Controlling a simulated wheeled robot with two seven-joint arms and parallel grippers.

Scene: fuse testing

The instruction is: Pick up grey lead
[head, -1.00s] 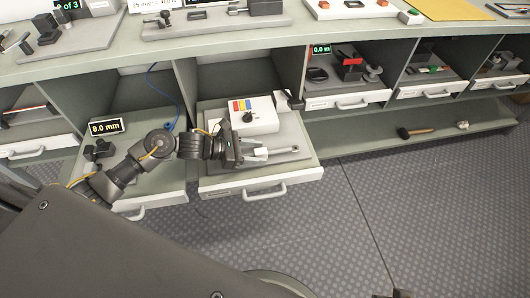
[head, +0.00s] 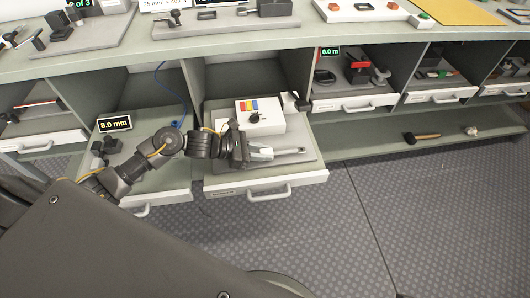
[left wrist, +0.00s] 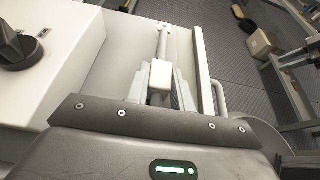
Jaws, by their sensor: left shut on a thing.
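My left gripper (head: 262,153) reaches in from the left over the pulled-out drawer tray. It is shut on the grey lead (head: 292,150), whose thin end sticks out to the right past the fingertips. In the left wrist view, the fingers (left wrist: 160,88) close around a pale block, and the grey lead (left wrist: 163,42) runs on from it away from the palm. The held part of the lead is partly hidden by the fingers. I cannot tell whether the lead still touches the tray. My right gripper is not in view.
A white tester box (head: 262,120) with coloured marks and a black knob stands behind the gripper. The drawer (head: 225,187) has a front handle. A neighbouring drawer with an "8.0 mm" display (head: 115,124) is under my arm. The floor (head: 360,220) in front is clear.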

